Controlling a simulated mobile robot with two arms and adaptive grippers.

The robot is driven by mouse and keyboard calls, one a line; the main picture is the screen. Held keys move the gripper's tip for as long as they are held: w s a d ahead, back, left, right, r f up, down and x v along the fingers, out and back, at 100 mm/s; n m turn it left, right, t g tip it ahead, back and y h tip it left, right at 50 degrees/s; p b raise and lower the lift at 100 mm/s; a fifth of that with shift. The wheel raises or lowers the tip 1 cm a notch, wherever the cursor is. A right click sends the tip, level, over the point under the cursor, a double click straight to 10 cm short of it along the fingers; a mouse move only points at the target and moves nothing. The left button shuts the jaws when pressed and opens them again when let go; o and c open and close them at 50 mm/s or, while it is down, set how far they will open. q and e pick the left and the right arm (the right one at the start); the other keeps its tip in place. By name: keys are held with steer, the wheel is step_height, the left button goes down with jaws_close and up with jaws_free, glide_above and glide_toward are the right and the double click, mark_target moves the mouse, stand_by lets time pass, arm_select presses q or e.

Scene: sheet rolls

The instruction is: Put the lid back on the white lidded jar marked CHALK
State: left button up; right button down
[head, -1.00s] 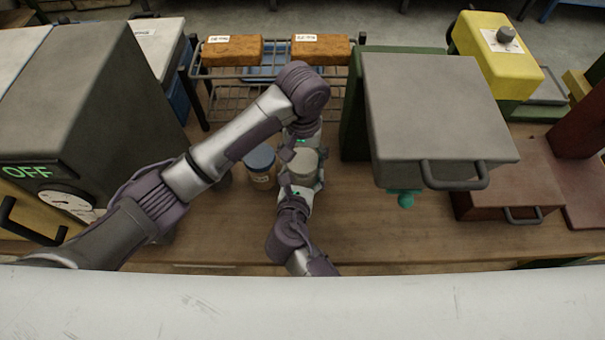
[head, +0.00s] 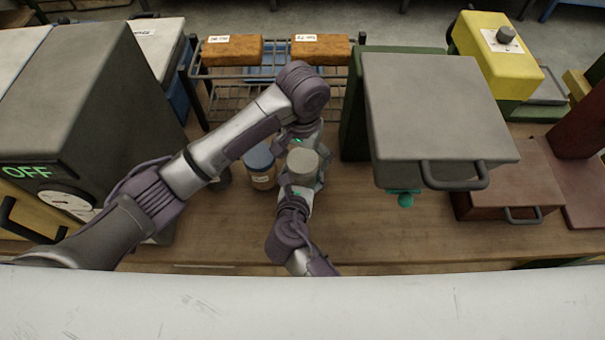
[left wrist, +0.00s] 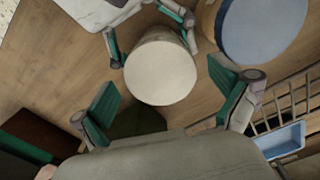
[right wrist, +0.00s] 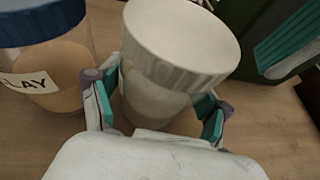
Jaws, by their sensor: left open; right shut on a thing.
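The white jar (right wrist: 150,100) stands upright on the wooden table, with its ribbed white lid (right wrist: 180,38) on top. The lid looks seated on the rim, and its round top shows in the head view (head: 303,161) and the left wrist view (left wrist: 160,72). No CHALK marking is visible. My right gripper (right wrist: 158,108) is shut around the jar's body below the lid. My left gripper (head: 299,138) is open and empty just behind and above the lid; its spread fingers also show in the left wrist view (left wrist: 168,107), apart from the lid.
A blue-lidded jar (head: 260,168), its label partly reading "LAY" in the right wrist view (right wrist: 45,75), stands close left. A wire rack (head: 228,100) with orange blocks is behind. A grey box with a handle (head: 435,110) overhangs on the right; a grey OFF machine (head: 85,90) is left.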

arm_select(q)
steer(key=shift+r, duration=2.25)
steer(key=shift+r, duration=0.1)
steer(key=shift+c, duration=0.4)
steer(key=shift+r+n, duration=0.3)
steer(key=shift+n, duration=0.1)
step_height(320, 180, up, 3)
steer(key=n, duration=0.3)
steer(key=shift+f, duration=0.15)
steer(key=shift+f, duration=4.05)
